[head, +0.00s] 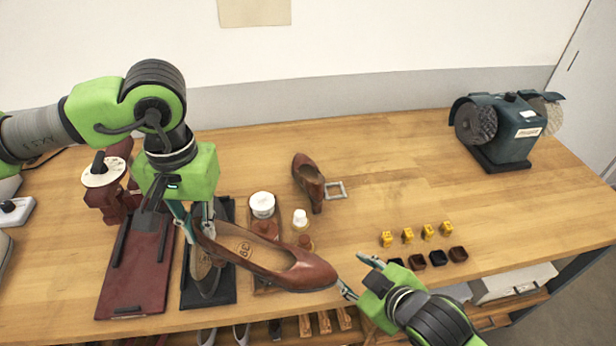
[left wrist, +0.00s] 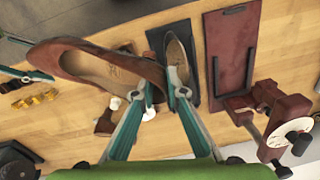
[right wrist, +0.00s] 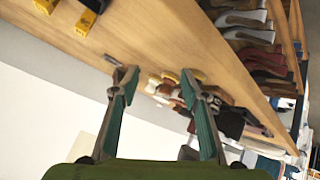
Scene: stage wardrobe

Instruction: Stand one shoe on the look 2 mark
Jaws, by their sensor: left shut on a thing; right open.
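My left gripper (head: 197,218) is shut on the heel end of a brown leather shoe (head: 300,273), held above the bench's front with its toe pointing right. The held shoe also shows in the left wrist view (left wrist: 95,68). My right gripper (head: 359,276) is open and empty; its fingers are beside the shoe's toe, and contact cannot be told. A second brown shoe (head: 307,176) stands at the bench's middle, beside a small grey square frame (head: 335,190). Another shoe (left wrist: 180,62) lies on a black board (left wrist: 160,36). No look 2 label is readable.
A dark red board (head: 135,262) and a red dial device (head: 112,190) are at left. A tray with jars (head: 262,205) sits behind the held shoe. Yellow pieces (head: 407,235) and small dark cups (head: 438,258) are right. A grinder (head: 500,130) stands back right. The bench's right middle is clear.

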